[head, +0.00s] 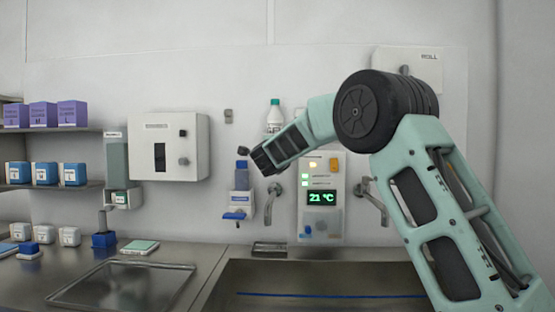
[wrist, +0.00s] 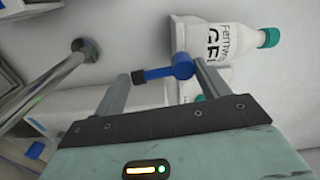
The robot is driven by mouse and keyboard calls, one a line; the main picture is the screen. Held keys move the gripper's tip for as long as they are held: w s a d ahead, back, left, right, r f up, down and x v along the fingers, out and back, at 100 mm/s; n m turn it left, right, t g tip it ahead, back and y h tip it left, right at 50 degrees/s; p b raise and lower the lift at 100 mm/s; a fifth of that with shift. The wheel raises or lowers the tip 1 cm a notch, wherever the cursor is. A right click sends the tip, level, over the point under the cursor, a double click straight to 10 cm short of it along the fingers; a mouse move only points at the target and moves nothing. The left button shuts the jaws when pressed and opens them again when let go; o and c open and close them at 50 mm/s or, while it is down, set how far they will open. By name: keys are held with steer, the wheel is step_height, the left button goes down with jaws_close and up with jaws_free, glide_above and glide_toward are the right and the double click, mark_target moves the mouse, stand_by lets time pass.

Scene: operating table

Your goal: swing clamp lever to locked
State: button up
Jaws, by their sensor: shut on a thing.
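The clamp lever (wrist: 165,72) shows in the wrist view as a short blue arm with a round blue hub at its right end and a black tip at its left end. It lies crosswise between the two grey fingers of my gripper (wrist: 160,76), which is shut on it. In the head view my gripper (head: 254,156) is at the back wall, just right of a blue-topped wall unit (head: 241,182). The lever's mount is partly hidden, and I cannot tell its locked position.
A white bottle with a teal cap (wrist: 228,50) is close to the right finger; it also shows in the head view (head: 274,118). Metal taps (head: 273,195) and a panel reading 21 °C (head: 321,170) are below my arm. A sink tray (head: 75,295) is at lower left.

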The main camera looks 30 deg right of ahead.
steer(key=shift+w+d+f+m+b, duration=0.1)
steer(key=shift+f+m+b, duration=0.2)
steer(key=shift+f+m, duration=0.25)
steer(key=o, duration=0.8)
steer(key=shift+r, duration=0.1)
steer(key=shift+o, duration=0.2)
steer(key=shift+r, duration=0.15)
steer(key=shift+a+r, duration=0.1)
steer(key=shift+a, duration=0.15)
steer(key=b+v, duration=0.3)
steer(key=v, duration=1.4)
steer(key=shift+a, duration=0.1)
